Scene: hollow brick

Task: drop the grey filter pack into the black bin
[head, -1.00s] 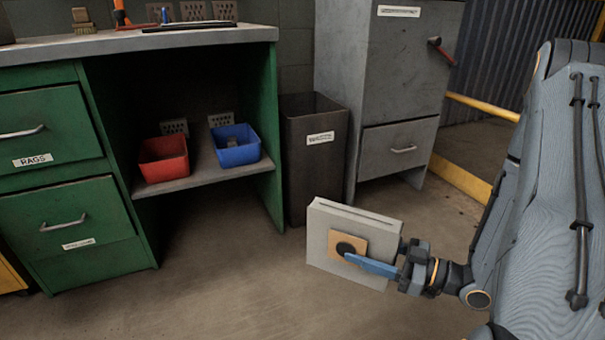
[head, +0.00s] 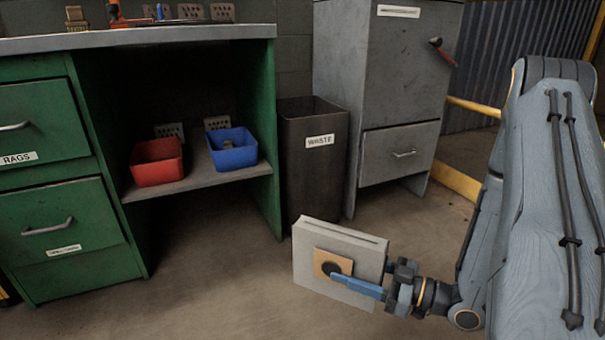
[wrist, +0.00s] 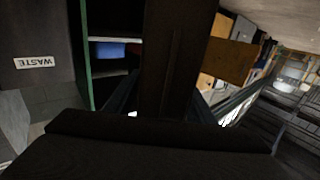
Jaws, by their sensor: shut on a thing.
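The grey filter pack (head: 340,246) is a flat pale box with a tan square and dark round spot on its face. My gripper (head: 362,284) is shut on it and holds it in front of the black bin, lower in the head view. The black bin (head: 312,175) is tall, open-topped and labelled WASTE; it stands between the green bench and the grey cabinet. The inside of the bin is mostly hidden. In the wrist view the bin's WASTE label (wrist: 35,62) shows at left, and a dark shape fills the lower middle.
The green workbench (head: 262,130) stands at left, with a red tray (head: 157,170) and a blue tray (head: 233,155) on its lower shelf. The grey cabinet (head: 385,100) is right of the bin. A yellow rail (head: 474,106) runs behind. The floor in front is clear.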

